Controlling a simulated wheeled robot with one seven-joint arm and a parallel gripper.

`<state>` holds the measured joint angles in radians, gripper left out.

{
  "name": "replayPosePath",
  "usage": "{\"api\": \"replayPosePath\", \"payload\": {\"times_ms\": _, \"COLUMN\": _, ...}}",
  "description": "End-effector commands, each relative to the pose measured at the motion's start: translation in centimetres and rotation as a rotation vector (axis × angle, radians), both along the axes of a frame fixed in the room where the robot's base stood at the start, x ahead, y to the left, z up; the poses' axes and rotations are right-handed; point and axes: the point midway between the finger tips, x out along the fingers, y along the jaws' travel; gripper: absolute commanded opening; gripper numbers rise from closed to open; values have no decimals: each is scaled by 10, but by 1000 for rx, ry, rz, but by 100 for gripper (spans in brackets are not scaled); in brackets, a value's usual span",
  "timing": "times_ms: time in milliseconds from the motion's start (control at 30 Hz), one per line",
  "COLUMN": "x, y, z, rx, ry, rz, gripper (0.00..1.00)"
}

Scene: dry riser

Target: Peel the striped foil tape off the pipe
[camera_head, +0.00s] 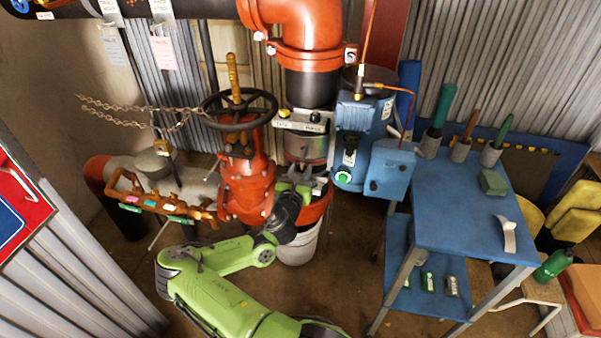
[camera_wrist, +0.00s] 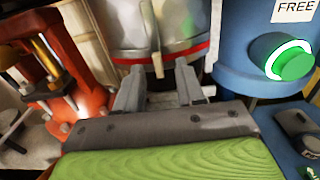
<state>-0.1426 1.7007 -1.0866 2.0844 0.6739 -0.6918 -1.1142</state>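The pipe (camera_head: 309,88) stands upright behind my gripper, black in its upper part. A silver foil band with a red stripe (camera_wrist: 190,52) wraps it in the wrist view; it also shows in the head view (camera_head: 304,147). A narrow pale strip (camera_wrist: 155,42) hangs down the front of the band, with its lower end between and just beyond my fingertips. My gripper (camera_wrist: 159,82) is open, its two fingers apart and pointing at the band's lower edge. In the head view my gripper (camera_head: 312,184) is partly hidden by surrounding parts. I cannot tell whether the fingers touch the strip.
A blue machine with a green button (camera_head: 343,177) stands close to the right of the pipe. A red valve (camera_head: 246,188) with a black handwheel and chain stands close to the left. A blue cart (camera_head: 450,215) at right carries a curled white strip (camera_head: 507,236). A white bucket (camera_head: 298,247) sits below.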

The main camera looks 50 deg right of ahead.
Motion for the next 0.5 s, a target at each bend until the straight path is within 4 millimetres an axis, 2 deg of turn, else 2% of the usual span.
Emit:
{"api": "replayPosePath", "payload": {"times_ms": 167, "x": 0, "y": 0, "z": 0, "rx": 0, "ry": -1, "rz": -1, "gripper": 38}}
{"api": "replayPosePath", "payload": {"times_ms": 400, "x": 0, "y": 0, "z": 0, "rx": 1, "ry": -1, "rz": -1, "gripper": 2}}
{"api": "replayPosePath", "payload": {"times_ms": 500, "x": 0, "y": 0, "z": 0, "rx": 1, "ry": -1, "rz": -1, "gripper": 0}}
